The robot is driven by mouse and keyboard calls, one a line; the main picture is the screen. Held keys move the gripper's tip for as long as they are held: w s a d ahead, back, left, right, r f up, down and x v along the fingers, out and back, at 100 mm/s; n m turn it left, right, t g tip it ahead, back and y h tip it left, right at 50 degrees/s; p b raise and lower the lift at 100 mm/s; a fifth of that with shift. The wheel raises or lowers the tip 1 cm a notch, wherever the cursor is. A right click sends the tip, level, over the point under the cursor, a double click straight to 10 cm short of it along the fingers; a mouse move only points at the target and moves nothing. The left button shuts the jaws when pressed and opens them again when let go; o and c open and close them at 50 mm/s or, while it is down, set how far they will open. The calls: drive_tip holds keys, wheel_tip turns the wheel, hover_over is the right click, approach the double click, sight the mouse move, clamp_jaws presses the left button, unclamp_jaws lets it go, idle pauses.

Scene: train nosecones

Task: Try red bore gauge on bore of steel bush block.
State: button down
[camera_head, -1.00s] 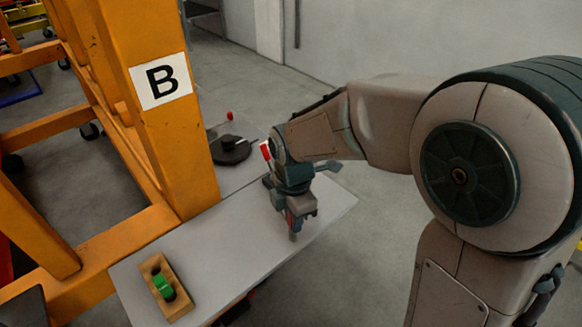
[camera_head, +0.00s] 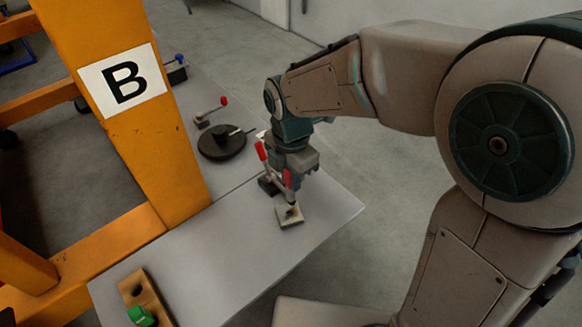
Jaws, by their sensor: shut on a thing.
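My gripper (camera_head: 289,180) is shut on the red bore gauge (camera_head: 287,179), whose red body shows between the jaws. The gauge's lower end points down over a small beige-grey block (camera_head: 288,219), which looks like the steel bush block. The block lies flat on the grey table with a dark bore in its top. The gauge's tip is at or just above the bore; I cannot tell whether it has entered. The gripper hides part of the block's surroundings.
A wooden holder (camera_head: 133,280) with a green piece (camera_head: 141,316) is at the table's front left. A dark round fixture (camera_head: 222,142) and a red-knobbed lever (camera_head: 223,101) are behind. An orange post (camera_head: 160,150) stands left. A red handle (camera_head: 261,150) shows beside my gripper.

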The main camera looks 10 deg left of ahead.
sight(289, 200)
drive_tip(key=shift+s+a, duration=0.2)
drive_tip(key=shift+a, duration=0.05)
drive_tip(key=shift+f+b, duration=2.05)
drive_tip(key=shift+f, duration=0.75)
drive_tip(key=shift+d+f, duration=0.1)
drive_tip(key=shift+f, duration=0.25)
drive_tip(key=shift+r+p, duration=2.4)
drive_tip(key=shift+r, duration=0.7)
drive_tip(key=shift+f, duration=0.1)
